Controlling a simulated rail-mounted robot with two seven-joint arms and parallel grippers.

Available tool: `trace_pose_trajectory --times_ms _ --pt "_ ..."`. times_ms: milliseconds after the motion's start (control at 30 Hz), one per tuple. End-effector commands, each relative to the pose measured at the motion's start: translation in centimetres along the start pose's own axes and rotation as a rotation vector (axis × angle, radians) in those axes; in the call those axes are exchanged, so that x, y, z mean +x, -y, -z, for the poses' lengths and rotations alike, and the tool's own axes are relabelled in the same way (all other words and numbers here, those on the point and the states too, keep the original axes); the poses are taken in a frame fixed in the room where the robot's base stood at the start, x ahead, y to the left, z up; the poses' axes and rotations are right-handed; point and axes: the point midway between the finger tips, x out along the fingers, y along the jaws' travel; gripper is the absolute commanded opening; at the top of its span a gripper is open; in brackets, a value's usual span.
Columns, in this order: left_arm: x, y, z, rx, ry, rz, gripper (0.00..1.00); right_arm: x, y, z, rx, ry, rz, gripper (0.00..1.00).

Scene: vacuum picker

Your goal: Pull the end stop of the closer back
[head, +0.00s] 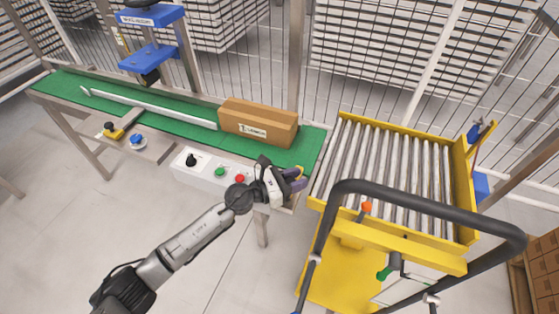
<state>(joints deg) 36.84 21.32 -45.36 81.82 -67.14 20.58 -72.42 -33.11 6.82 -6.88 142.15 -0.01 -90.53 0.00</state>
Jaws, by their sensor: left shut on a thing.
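The closer is a green belt table (185,122) with a blue press head (150,57) over it. A brown carton (258,115) lies on the belt near its right end. My left gripper (296,180) is at the front right corner of the closer, below and right of the carton. Its purple fingers are shut on a small part at the belt's end, which looks like the end stop (299,169). Only a little yellow of that part shows; the fingers hide the rest. My right gripper is not in view.
A control box with black, green and red buttons (219,172) sits on the closer's front, close to my left arm. A yellow roller cart (462,190) with a dark push handle (430,199) stands at right. Wire fencing runs behind. The floor in front is clear.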

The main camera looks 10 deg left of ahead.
Motion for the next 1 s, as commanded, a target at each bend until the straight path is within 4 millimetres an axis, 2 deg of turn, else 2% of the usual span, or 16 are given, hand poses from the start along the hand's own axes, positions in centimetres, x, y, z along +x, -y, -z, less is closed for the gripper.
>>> trace_pose_trajectory --times_ms 333,367,567,867,1000 --pt "0.0 0.5 -0.1 0.0 0.001 0.009 0.0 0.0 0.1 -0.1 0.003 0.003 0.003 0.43" --pt "0.0 0.5 -0.1 0.0 0.001 0.009 0.36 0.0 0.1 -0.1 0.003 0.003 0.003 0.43" --pt "0.0 0.4 0.0 0.0 0.001 0.008 0.55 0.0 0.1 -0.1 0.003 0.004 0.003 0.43" --pt "-0.2 0.3 0.0 0.0 0.0 0.006 0.56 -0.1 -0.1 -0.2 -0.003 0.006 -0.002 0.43" --pt "-1.7 0.3 0.0 -0.002 -0.001 0.005 0.56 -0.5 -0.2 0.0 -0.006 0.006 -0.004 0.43"
